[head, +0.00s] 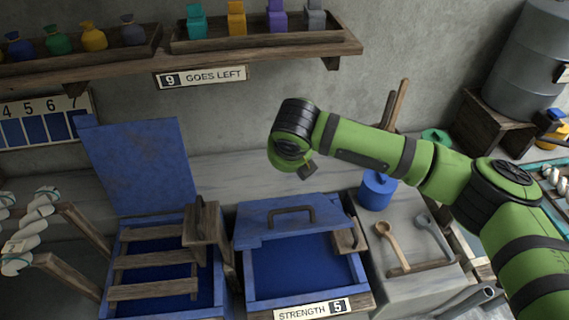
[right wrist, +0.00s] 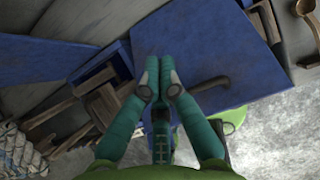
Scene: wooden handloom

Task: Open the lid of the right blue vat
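The right blue vat (head: 365,272) stands at the centre front of the head view. Its blue lid (head: 257,219), with a dark handle (head: 291,213), covers the back part of the opening; dark blue shows in front of it. I cannot tell the lid's exact tilt. My right gripper (head: 308,170) is above and behind the handle, mostly hidden by my wrist. In the right wrist view its fingers (right wrist: 160,88) are together, in front of a blue panel (right wrist: 205,45), with nothing visible between them. Contact with the panel is unclear. My left gripper is not in view.
The left vat's lid (head: 135,165) stands upright, with wooden slats (head: 150,262) across that vat. A blue pot (head: 377,190) and wooden spoon (head: 391,240) are to the right. A shelf (head: 265,45) with coloured bottles hangs above.

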